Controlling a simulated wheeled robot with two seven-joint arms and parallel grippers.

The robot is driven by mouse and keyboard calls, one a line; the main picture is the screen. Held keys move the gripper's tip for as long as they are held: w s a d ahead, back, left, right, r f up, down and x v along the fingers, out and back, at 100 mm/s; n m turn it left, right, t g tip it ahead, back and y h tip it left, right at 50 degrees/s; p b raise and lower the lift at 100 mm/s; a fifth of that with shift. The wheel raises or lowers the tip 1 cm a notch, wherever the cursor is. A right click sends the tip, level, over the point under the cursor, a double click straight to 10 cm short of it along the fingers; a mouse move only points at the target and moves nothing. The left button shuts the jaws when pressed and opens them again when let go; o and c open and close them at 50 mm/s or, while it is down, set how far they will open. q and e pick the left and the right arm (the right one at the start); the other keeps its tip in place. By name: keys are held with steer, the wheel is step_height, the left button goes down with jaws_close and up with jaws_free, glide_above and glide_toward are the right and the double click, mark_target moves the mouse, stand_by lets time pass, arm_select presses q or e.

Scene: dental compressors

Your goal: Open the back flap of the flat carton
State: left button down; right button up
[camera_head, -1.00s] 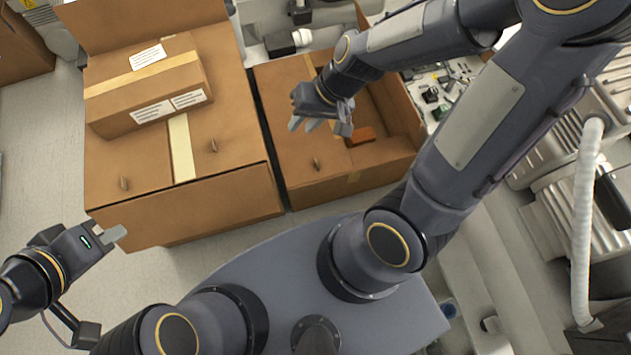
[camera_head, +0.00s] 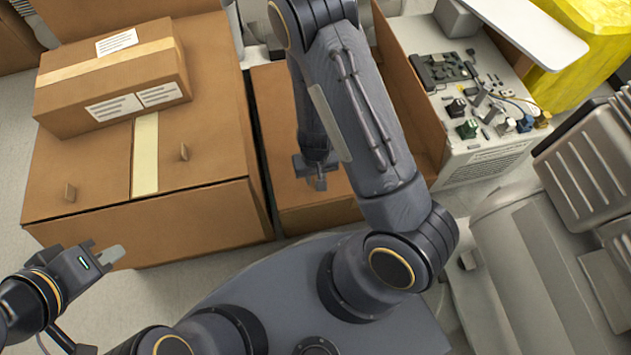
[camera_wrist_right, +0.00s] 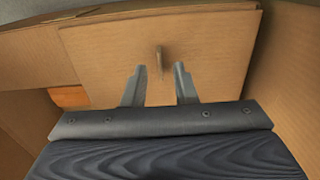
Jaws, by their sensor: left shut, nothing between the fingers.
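The brown carton (camera_head: 268,115) in the middle has one tall flap (camera_head: 410,95) standing up at its right; my right arm hides much of it. My right gripper (camera_head: 320,182) points down over this carton. In the right wrist view, its fingers (camera_wrist_right: 157,80) are apart, with a small upright tab (camera_wrist_right: 159,58) on a cardboard flap (camera_wrist_right: 215,50) lined up between their tips. I cannot tell whether they touch the tab. An orange piece (camera_wrist_right: 68,96) shows inside the carton. My left gripper (camera_head: 108,254) is shut and empty in front of the large left carton.
A large closed carton (camera_head: 145,225) stands at the left, with a smaller labelled carton (camera_head: 110,75) on top and two tabs on its lid. At the right are a white unit (camera_head: 485,160) with loose electronic parts, grey ribbed machines (camera_head: 590,150) and a yellow object (camera_head: 580,65).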

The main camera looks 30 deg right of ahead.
step_height(320, 180, down, 2)
steer(key=shift+c, duration=0.4)
jaws_close()
stand_by(1.2)
